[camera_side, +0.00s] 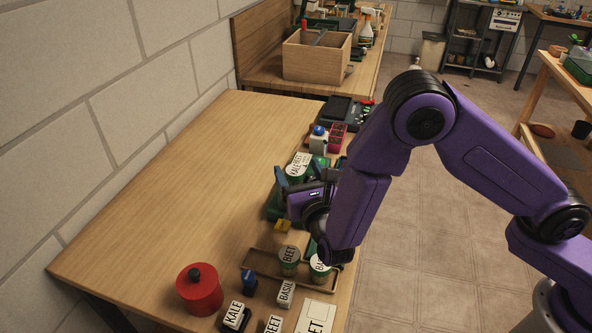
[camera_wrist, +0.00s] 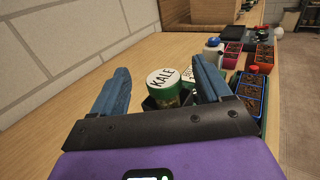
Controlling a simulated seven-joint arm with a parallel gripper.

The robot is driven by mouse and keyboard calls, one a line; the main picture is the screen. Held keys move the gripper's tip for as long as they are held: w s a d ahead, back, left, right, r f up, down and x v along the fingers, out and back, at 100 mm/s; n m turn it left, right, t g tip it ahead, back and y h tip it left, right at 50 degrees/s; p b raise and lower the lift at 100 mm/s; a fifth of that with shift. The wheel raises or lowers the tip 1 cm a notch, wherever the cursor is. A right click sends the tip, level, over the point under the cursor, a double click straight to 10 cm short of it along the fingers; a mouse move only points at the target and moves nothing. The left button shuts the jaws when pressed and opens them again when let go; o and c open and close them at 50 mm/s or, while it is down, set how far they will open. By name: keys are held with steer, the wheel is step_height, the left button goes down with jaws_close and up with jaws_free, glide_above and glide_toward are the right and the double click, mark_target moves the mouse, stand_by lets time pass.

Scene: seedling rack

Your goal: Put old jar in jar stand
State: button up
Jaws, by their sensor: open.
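My gripper (camera_side: 305,180) has blue fingers and is open. In the wrist view, a green jar with a white KALE lid (camera_wrist: 163,79) shows between the fingers (camera_wrist: 160,66), ahead of the palm; I cannot tell if either finger touches it. A second white-lidded jar (camera_wrist: 187,74) stands just right of it, partly hidden by the right finger. Both seem to stand in a dark holder (camera_wrist: 149,103), mostly hidden. In the side view, a BEET jar (camera_side: 289,254) and a BASIL jar (camera_side: 319,266) stand at a shallow brown tray (camera_side: 252,267). Which jar is old or which holder is the stand is unclear.
A red canister (camera_side: 200,291), a blue item (camera_side: 248,283) and label blocks, including BASIL (camera_side: 286,291), are at the near end. A blue-capped bottle (camera_side: 318,142) and a pink seedling tray (camera_side: 338,134) lie beyond my gripper. The table's left side is clear.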

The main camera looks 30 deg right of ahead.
steer(key=shift+r, duration=2.7)
steer(key=s+d+r+m+g+h, duration=0.1)
steer(key=s+d+m+g+h, duration=0.1)
steer(key=s+d+m+g, duration=0.55)
steer(key=s+d+m+g+h, duration=0.2)
steer(key=s+d+m+h, duration=0.15)
steer(key=d, duration=0.65)
steer(key=s+d+f+m+g+y, duration=0.1)
steer(key=s+d+m+g+y, duration=0.2)
steer(key=s, duration=0.6)
steer(key=shift+s+d+m+g+y, duration=0.35)
steer(key=shift+d+m+g, duration=0.25)
steer(key=shift+m, duration=0.6)
steer(key=s+m+g+y, duration=0.1)
steer(key=s+y, duration=0.1)
steer(key=s, duration=0.2)
steer(key=s+m+g+y, duration=0.1)
steer(key=s+m, duration=0.1)
steer(key=s, duration=0.2)
steer(key=s+a+m+g+y, duration=0.1)
steer(key=s+y, duration=0.1)
steer(key=s, duration=0.2)
steer(key=shift+r+m+g+y, duration=0.3)
steer(key=shift+m+g, duration=0.05)
steer(key=shift+m, duration=0.05)
